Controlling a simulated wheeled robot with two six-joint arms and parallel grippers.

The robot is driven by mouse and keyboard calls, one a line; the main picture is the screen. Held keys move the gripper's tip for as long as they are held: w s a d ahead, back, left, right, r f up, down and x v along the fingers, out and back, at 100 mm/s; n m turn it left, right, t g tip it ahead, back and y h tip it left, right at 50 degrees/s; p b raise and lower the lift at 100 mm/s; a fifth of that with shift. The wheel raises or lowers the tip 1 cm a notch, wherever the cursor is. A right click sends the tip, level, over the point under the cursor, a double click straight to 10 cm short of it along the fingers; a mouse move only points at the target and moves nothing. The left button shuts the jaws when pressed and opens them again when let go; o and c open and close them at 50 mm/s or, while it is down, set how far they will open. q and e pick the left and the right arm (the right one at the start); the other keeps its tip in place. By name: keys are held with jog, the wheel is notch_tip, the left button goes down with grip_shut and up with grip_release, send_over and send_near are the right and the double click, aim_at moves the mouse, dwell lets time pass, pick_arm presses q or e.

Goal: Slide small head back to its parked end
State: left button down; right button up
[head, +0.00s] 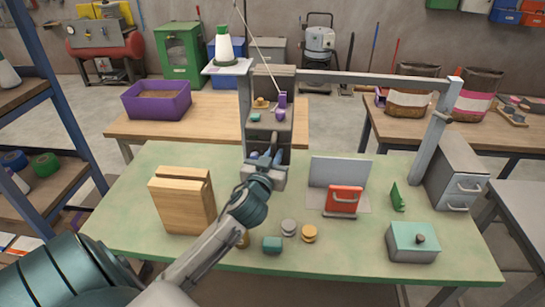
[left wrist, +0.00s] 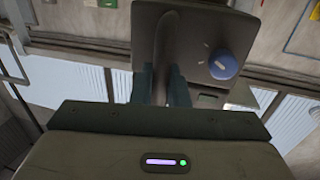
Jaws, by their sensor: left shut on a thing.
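The small head, as best I can tell, is the grey housing (head: 285,140) at the left end of the raised frame, above the back of the green bench. In the left wrist view its dark grey face (left wrist: 205,25) carries an upright bar handle (left wrist: 168,40) and a round blue knob (left wrist: 222,64). My left gripper (head: 266,163) reaches up to the front of this housing. In the left wrist view its two fingers (left wrist: 165,88) are shut on the bar handle, one on each side. The gripper hides the housing's lower front in the head view. My right gripper is not in view.
The grey frame's crossbar (head: 375,77) runs right to a post (head: 441,120). A grey drawer cabinet (head: 458,172) stands right.

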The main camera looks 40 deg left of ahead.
pick_arm(q)
jog(key=shift+d, duration=0.1)
jog(key=c, duration=1.5)
grip_release()
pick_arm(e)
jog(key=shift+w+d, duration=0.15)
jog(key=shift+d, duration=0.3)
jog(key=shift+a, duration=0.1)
